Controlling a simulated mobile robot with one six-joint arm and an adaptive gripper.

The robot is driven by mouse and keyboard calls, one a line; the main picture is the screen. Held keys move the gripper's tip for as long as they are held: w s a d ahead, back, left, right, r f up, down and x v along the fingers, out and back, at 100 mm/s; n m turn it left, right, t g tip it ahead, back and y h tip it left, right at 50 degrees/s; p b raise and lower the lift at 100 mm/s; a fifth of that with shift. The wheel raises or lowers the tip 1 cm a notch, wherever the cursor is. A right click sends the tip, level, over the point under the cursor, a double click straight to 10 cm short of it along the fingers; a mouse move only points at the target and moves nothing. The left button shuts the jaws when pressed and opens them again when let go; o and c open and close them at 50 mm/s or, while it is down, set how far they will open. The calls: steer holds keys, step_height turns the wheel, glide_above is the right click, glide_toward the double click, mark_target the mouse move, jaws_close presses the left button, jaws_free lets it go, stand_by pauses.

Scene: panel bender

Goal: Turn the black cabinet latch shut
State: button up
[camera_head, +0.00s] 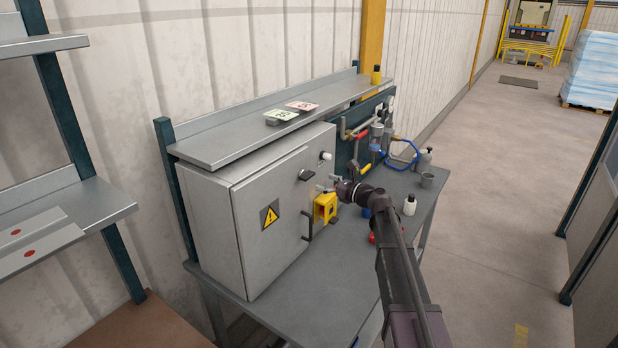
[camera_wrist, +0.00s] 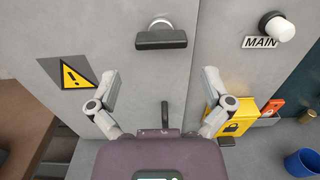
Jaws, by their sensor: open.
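The black cabinet latch (camera_wrist: 161,40) is a short bar on a round silver boss, lying level across the grey cabinet door near its right edge. It also shows in the head view (camera_head: 306,175). The grey cabinet (camera_head: 268,215) stands on the bench, its door looking closed or nearly so. My gripper (camera_wrist: 160,82) is open and empty, its fingers spread wide below the latch in the wrist view and not touching it. In the head view my gripper (camera_head: 330,187) is just right of the latch, in front of the cabinet.
A black door handle (camera_wrist: 165,114) is below the latch. A white knob (camera_wrist: 280,27) marked MAIN is to the right. A yellow lockout box (camera_head: 325,207) sits close to my gripper. A blue cup (camera_wrist: 303,162), bottles and a shelf above the cabinet are nearby.

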mark_target(311, 177)
steer(key=shift+x, duration=3.3)
steer(key=c, duration=0.9)
steer(key=shift+o, duration=0.2)
steer(key=shift+d, duration=0.15)
